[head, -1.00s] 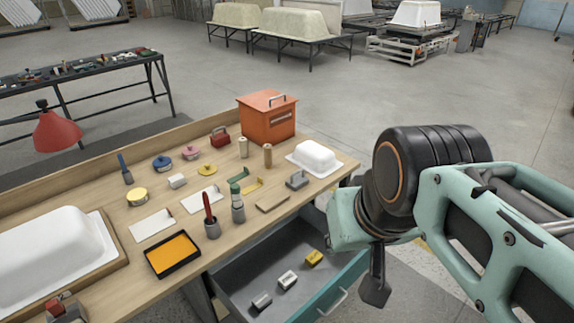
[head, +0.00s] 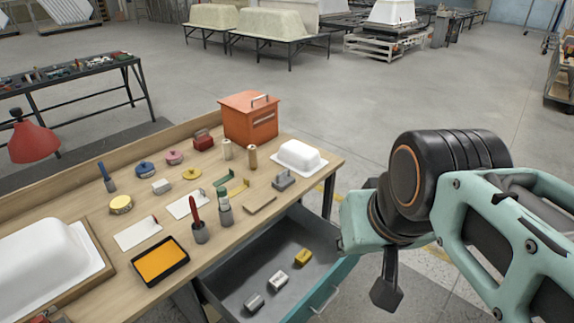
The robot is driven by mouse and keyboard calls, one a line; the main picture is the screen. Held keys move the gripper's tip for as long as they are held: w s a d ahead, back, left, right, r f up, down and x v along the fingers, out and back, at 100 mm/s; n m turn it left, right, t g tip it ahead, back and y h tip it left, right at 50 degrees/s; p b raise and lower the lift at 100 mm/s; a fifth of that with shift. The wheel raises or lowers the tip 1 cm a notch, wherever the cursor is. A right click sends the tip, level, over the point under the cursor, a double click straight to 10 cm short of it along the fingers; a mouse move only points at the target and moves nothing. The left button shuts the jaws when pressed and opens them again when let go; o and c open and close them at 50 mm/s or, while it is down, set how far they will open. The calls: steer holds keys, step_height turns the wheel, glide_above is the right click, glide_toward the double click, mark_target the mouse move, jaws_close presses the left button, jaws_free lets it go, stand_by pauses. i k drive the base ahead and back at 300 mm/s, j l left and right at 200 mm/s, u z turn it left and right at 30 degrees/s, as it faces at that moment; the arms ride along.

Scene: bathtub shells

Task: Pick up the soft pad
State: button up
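No object is plainly marked as the soft pad, and I cannot tell which one it is. Pad-like things are a flat orange pad in a black tray (head: 160,262), a small white block (head: 161,187) on the workbench, and a yellow block (head: 303,257) in the open drawer. A light block (head: 278,280) and a grey block (head: 254,302) lie beside the yellow one. My gripper (head: 387,292) shows only as a dark part hanging below my arm, right of the drawer and apart from these things. Its fingers cannot be made out.
The workbench (head: 75,204) holds a white tub shell, an orange box (head: 250,117), a small white shell (head: 300,156), a cup with a red-handled tool (head: 199,230), bottles and tins. The teal-fronted drawer (head: 328,290) sticks out toward my arm. Open floor lies behind and right.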

mark_target(304, 256)
steer(key=k+j, duration=0.15)
steer(key=k, duration=0.7)
steer(key=i+l+u, duration=0.3)
steer(key=i+l, duration=0.3)
steer(key=i+l+u, duration=0.3)
steer(key=i+l, duration=0.2)
steer(key=l, duration=0.2)
steer(key=i+l+u, duration=0.15)
steer(key=l, duration=0.25)
steer(key=i+l+u, duration=0.15)
steer(key=i+l, duration=0.15)
steer(key=l, duration=0.15)
